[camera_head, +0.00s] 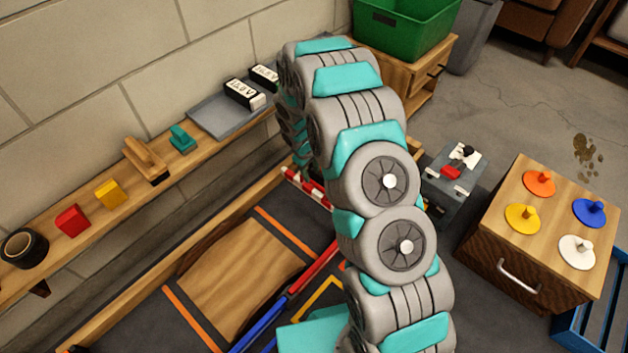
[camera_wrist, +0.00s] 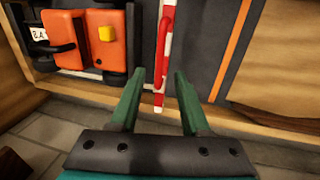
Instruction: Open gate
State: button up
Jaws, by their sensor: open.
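The gate is a red-and-white striped bar (camera_wrist: 165,48) in the wrist view, lying across the dark track toward its wooden border. Part of it also shows in the head view (camera_head: 308,188) beside my arm. My gripper (camera_wrist: 160,73) has its two green fingers apart. The near end of the bar appears between the fingers in the wrist view, without visible contact; I cannot tell whether it is at fingertip depth. In the head view my gripper is hidden behind my arm.
An orange toy car (camera_wrist: 78,38) with black wheels is close left of the gate. A wooden ramp (camera_head: 240,275) lies on the track. A wall shelf (camera_head: 100,215) runs along the left.

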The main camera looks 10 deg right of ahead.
aim_at(315, 184)
jog(key=f, duration=0.4)
jog(key=d+f, duration=0.1)
jog(key=f, duration=0.1)
jog(key=shift+w+f, duration=0.2)
jog(key=shift+w, duration=0.1)
jog(key=shift+c, duration=0.4)
grip_shut()
dwell(0.7)
